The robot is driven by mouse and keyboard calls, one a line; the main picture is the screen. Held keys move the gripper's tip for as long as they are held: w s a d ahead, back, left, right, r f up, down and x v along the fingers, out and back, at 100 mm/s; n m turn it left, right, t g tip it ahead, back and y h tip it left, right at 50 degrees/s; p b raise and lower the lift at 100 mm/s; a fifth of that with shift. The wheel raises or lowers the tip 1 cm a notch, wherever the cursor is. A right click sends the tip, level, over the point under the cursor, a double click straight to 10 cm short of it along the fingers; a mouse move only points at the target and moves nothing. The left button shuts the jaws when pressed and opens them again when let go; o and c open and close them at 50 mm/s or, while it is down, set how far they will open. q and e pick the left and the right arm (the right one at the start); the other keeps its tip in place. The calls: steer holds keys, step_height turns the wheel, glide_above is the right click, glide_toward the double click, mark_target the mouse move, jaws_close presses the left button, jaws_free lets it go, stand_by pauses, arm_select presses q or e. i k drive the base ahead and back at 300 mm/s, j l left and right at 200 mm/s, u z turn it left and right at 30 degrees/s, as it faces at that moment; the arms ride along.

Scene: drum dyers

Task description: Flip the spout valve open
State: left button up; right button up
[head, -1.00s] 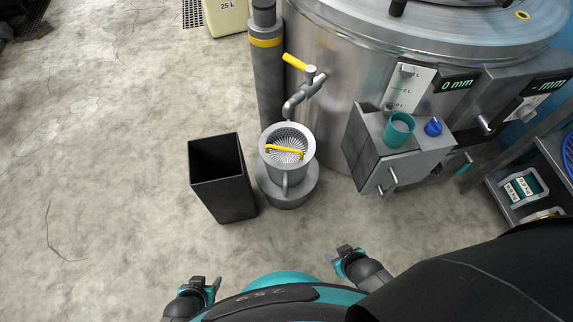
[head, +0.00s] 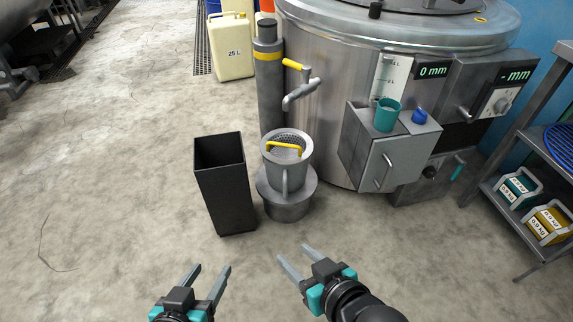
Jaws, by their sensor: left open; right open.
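The spout (head: 299,94) sticks out from the side of the large steel drum (head: 330,150). Its yellow valve handle (head: 292,64) sits on top and points left, away from the drum. Below the spout a grey strainer bucket (head: 287,170) with a yellow handle stands on a round pedestal. My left gripper (head: 212,268) is open and empty over the floor at the bottom. My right gripper (head: 293,254) is open and empty, in front of the pedestal. Both are well apart from the valve.
A black bin (head: 222,185) stands left of the pedestal. A grey post (head: 269,85) rises left of the spout. A steel cabinet (head: 388,155) with a teal cup (head: 387,115) and blue knob (head: 419,116) is on the right. A shelf (head: 525,215) stands far right. The left floor is clear.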

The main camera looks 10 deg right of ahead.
mark_target(306, 70)
steer(key=i+j+z, duration=0.1)
steer(key=i, duration=0.45)
steer(key=i+j, duration=0.25)
steer(key=i, duration=0.3)
steer(key=i+j+z, duration=0.15)
steer(key=i, duration=0.35)
